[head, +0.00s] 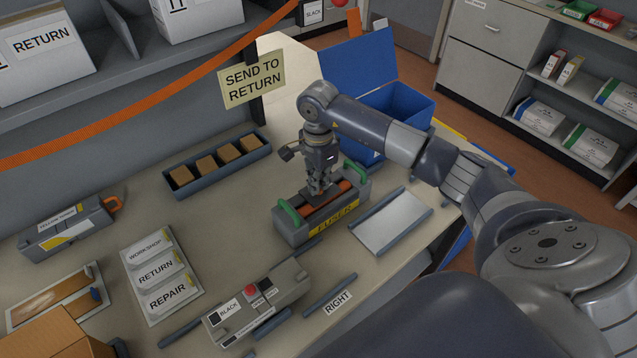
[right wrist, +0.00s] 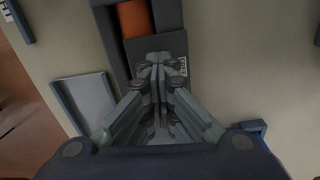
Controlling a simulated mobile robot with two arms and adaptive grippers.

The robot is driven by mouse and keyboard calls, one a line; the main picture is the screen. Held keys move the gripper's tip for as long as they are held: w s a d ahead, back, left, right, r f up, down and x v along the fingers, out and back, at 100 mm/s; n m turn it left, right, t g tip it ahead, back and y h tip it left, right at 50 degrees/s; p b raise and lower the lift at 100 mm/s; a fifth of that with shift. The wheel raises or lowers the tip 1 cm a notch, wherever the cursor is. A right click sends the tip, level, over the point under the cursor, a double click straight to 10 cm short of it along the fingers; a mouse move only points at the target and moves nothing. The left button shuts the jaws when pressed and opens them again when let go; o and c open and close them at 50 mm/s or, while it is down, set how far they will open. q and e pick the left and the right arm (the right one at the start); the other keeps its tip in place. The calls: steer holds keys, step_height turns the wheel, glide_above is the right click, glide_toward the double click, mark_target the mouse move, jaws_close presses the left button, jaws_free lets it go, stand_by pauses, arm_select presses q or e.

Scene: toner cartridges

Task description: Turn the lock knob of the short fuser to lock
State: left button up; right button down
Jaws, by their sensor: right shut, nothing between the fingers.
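The fuser (head: 291,235) is a dark grey box on the bench with a green handle at each end, an orange roller on top and a yellow FUSER label on its front. My right gripper (head: 319,190) points down at the middle of the fuser's top, shut and empty. In the right wrist view, the shut fingers (right wrist: 160,65) are over the fuser's dark body, with the orange roller (right wrist: 134,18) beyond them and a small pale label beside the tips. I cannot make out the lock knob; the fingers cover that part. I cannot tell whether they touch it. My left gripper is out of view.
A shallow grey tray (head: 393,220) lies right of the fuser. A grey unit (head: 285,289) labelled BLACK, with a red knob, is in front. A long bin (head: 211,182) of brown blocks is behind left. A blue open box (head: 408,106) stands behind. An orange strap (head: 150,105) crosses above.

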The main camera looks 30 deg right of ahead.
steer(key=m+b, duration=0.2)
steer(key=m, duration=0.2)
steer(key=shift+w, duration=0.1)
steer(key=m+b, duration=0.1)
steer(key=m, duration=0.3)
steer(key=shift+m+b, duration=0.4)
steer(key=m+b, duration=0.1)
steer(key=m, duration=0.3)
steer(key=shift+m+b, duration=0.3)
steer(key=shift+m, duration=1.8)
steer(key=c, duration=1.9)
jaws_free()
steer(key=shift+c, duration=0.2)
